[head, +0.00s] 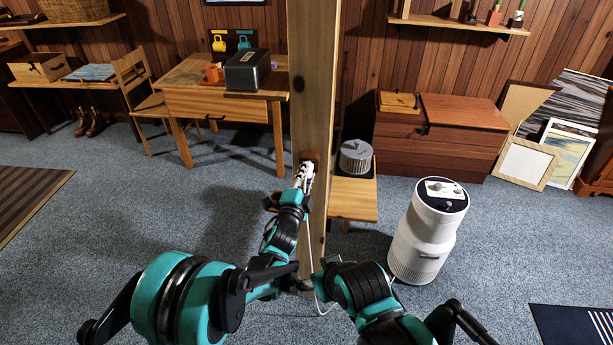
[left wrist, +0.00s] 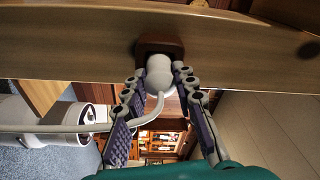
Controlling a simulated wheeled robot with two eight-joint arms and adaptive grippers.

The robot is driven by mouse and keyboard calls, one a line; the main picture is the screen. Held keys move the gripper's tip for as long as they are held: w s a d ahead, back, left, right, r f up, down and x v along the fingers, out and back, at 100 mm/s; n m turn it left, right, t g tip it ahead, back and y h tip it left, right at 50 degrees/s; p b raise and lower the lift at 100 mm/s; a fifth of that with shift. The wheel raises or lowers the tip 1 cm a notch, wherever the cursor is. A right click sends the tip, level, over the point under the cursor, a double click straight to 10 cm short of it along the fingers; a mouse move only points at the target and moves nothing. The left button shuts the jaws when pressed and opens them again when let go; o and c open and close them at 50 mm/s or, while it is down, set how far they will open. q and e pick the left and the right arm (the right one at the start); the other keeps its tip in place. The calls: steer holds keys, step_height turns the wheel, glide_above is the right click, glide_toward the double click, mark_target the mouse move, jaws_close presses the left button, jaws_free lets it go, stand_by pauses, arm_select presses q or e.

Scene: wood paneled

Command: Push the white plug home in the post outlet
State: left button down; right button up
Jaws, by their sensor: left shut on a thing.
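The wooden post (head: 312,90) stands upright in front of me, with the small brown post outlet (head: 311,156) on its face. In the left wrist view the outlet (left wrist: 160,45) is a dark brown block on the post. The white plug (left wrist: 160,74) is up against it, its cord curving down and to the left. How deep the plug sits cannot be seen. My left gripper (head: 305,176) reaches the outlet. In the left wrist view its fingers (left wrist: 160,82) are shut on the plug, one on each side. My right gripper does not show clearly; only the right arm is seen.
The white cord hangs by the post. A low wooden stand (head: 353,199) with a grey ribbed pot (head: 356,156) is just right of the post. A white cylindrical appliance (head: 424,235) stands on the carpet farther right. A desk (head: 215,105) is behind left.

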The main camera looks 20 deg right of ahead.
arm_select(q)
steer(key=shift+w+d, duration=0.1)
steer(key=shift+w, duration=0.1)
steer(key=c, duration=1.1)
jaws_free()
steer(key=shift+c, duration=0.2)
steer(key=v, duration=1.2)
steer(key=shift+f, duration=0.1)
